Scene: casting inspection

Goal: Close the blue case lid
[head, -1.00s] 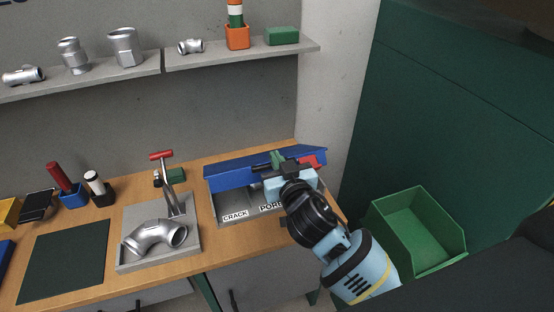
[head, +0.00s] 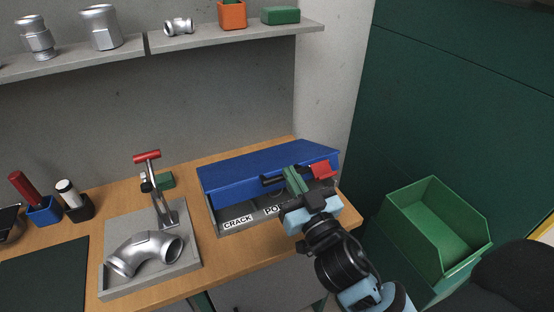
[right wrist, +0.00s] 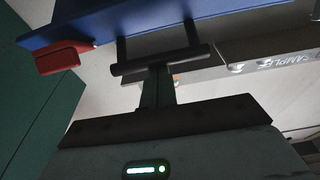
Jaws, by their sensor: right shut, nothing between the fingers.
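The blue case lid (head: 262,165) slants over the grey case, partly open, and its broad outer face shows. Below its front edge is an open gap with the grey compartments labelled CRACK (head: 237,222) and a partly covered second label. A black bar handle (head: 272,181) on two posts sticks out from the lid; it also shows in the right wrist view (right wrist: 160,60). A red part (head: 323,170) sits at the lid's right end. My right gripper (head: 293,179) is shut and empty, its green fingertips at the bar; exact contact is unclear. My left gripper is out of view.
A grey fixture plate (head: 118,285) with a metal elbow pipe (head: 145,253) and red-handled clamp (head: 147,156) stands left of the case. A green bin (head: 437,225) is at the right. A shelf (head: 215,39) with castings hangs above.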

